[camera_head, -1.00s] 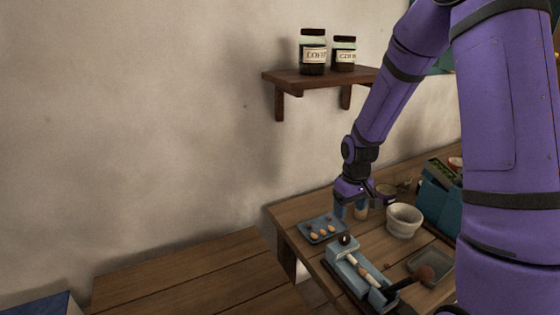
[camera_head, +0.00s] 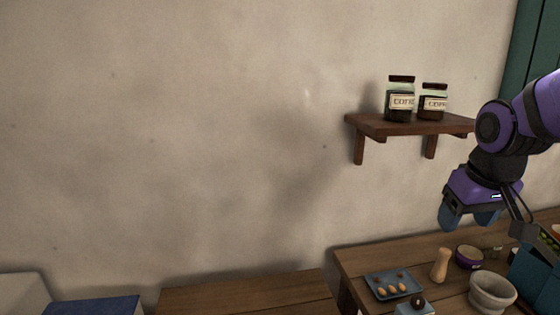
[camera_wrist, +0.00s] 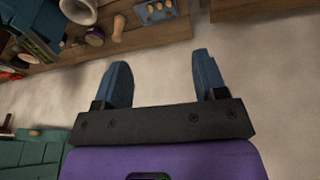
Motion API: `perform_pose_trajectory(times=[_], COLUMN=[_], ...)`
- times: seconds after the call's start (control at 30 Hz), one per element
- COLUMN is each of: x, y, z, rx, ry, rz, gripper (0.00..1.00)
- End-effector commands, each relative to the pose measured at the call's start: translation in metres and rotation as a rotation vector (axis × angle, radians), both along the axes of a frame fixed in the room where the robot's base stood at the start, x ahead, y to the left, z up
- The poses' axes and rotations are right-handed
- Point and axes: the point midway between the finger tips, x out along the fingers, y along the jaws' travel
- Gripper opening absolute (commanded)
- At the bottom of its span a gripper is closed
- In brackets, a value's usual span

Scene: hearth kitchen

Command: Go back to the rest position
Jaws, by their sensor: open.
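My gripper (camera_head: 470,216) hangs at the right of the head view, above the counter and below the right end of the wall shelf. Its two blue fingers point down and stand apart with nothing between them. The wooden counter (camera_head: 350,262) lies below and apart from the fingers.
A blue tray (camera_head: 375,291) with several small tan items, a wooden pestle-like piece (camera_head: 440,265), a purple bowl (camera_head: 469,257) and a pale mortar (camera_head: 492,292) stand on the counter. Two jars (camera_head: 400,100) sit on the wall shelf (camera_head: 390,124). The wall left is bare.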

Motion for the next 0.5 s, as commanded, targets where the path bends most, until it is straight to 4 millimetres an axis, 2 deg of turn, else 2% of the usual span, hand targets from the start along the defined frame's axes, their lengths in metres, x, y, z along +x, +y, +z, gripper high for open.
perform_pose_trajectory(times=[0.03, 0.2, 0.4, 0.5], x=[-0.012, -0.049, -0.092, -0.108], y=[0.003, 0.011, 0.018, 0.02], z=[0.01, 0.036, 0.056, 0.061], rx=[0.003, 0.022, 0.051, 0.063], ry=[-0.023, -0.083, -0.146, -0.168], rz=[-0.003, -0.02, -0.037, -0.042], gripper=[0.65, 0.65, 0.65, 0.65])
